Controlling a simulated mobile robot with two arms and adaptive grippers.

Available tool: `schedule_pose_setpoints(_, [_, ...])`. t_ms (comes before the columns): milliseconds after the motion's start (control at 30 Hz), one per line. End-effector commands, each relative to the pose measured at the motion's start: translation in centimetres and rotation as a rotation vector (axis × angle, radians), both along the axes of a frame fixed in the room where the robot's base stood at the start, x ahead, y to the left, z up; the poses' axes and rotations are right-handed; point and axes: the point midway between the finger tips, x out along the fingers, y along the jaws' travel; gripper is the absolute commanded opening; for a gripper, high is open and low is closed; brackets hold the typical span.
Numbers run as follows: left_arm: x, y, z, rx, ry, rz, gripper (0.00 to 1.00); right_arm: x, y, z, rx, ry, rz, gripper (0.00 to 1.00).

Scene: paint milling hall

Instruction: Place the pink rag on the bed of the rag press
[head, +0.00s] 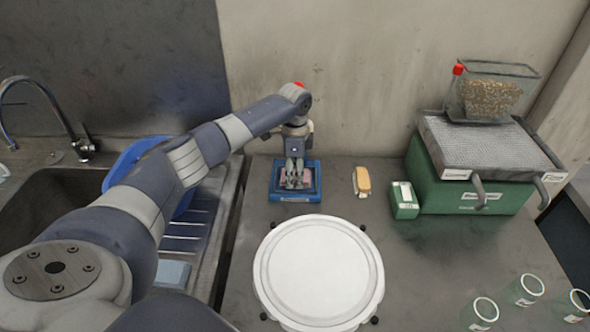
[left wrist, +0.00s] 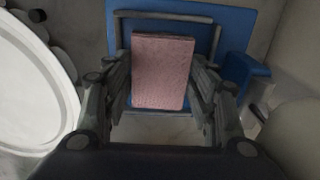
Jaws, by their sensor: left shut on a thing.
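The pink rag (left wrist: 162,72) is a flat folded block between the two fingers of my left gripper (head: 296,178). In the left wrist view it lies over the blue rag press (left wrist: 238,22), inside its grey frame bars, and looks roughly square to them. In the head view the press (head: 297,199) stands against the back wall, and my left gripper points straight down over it. The gripper hides most of the rag there. I cannot tell whether the rag touches the bed. My right gripper is in neither view.
A round white lid (head: 318,270) stands in front of the press. A sink (head: 45,205) with a blue basin (head: 128,158) is at left.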

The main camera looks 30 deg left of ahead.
Motion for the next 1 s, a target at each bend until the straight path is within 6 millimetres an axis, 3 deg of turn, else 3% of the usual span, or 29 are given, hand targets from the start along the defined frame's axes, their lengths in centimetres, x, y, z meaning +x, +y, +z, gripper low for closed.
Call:
schedule_pose_setpoints(267, [0.0, -0.1, -0.4, -0.001, 0.0, 0.0, 0.3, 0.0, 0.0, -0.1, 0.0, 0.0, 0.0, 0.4])
schedule_pose_setpoints(300, [0.0, -0.1, -0.3, -0.001, 0.0, 0.0, 0.62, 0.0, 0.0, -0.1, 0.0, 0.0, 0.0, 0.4])
schedule_pose_setpoints(367, [0.0, -0.1, -0.3, -0.001, 0.0, 0.0, 0.73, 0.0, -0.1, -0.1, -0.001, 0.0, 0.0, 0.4])
schedule_pose_setpoints(767, [0.0, 0.0, 0.1, 0.001, -0.001, 0.0, 0.73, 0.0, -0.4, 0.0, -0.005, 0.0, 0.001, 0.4])
schedule_pose_setpoints(1000, [0.2, 0.0, 3.5, -0.002, -0.006, 0.0, 0.73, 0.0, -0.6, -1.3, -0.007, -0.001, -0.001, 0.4])
